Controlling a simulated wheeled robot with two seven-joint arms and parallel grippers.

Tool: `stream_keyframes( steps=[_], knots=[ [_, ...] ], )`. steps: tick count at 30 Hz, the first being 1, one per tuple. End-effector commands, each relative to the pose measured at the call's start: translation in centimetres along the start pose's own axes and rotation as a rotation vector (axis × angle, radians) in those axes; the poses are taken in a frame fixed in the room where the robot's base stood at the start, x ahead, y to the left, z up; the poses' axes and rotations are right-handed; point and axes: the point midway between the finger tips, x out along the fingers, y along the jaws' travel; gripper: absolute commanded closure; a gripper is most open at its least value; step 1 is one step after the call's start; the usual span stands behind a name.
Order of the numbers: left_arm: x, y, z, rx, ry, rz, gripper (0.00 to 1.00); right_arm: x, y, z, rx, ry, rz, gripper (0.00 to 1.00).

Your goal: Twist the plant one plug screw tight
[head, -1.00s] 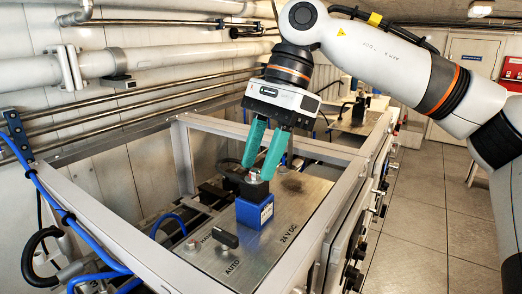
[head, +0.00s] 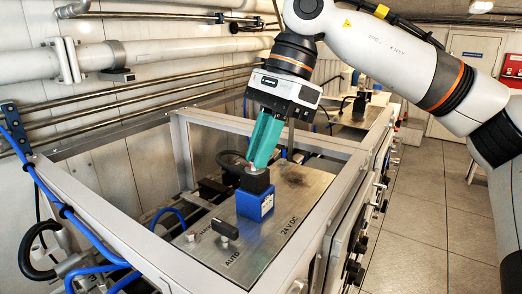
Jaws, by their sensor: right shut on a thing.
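The plug stands on the steel panel (head: 262,250) as a black cap (head: 257,181) on a blue block (head: 255,204). The small plug screw (head: 252,168) is on top of the cap, and only a reddish and pale bit of it shows between my fingertips. My right gripper (head: 256,164) comes down from above, tilted, with its green fingers closed together on the screw. The fingers hide most of the screw, so its turn and seating cannot be seen. My left gripper is not in view.
A black selector knob (head: 225,229) sits on the panel near the plug, by the AUTO label. A grey frame (head: 330,190) surrounds the panel. Blue hoses (head: 72,222) run along the left. A second similar unit (head: 357,120) stands behind. The floor (head: 415,220) at right is clear.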

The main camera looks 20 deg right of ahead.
Motion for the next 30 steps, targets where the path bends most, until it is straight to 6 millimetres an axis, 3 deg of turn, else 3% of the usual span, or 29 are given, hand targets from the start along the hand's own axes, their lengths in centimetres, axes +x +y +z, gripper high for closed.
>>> stream_keyframes(
  steps=[12,30],
  knots=[
    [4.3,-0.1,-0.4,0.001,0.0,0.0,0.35,0.5,-0.4,0.0,0.326,0.002,0.139,1.0],
    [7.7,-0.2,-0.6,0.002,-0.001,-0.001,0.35,0.4,-0.9,-0.4,0.826,0.001,0.347,1.0]
  ],
)
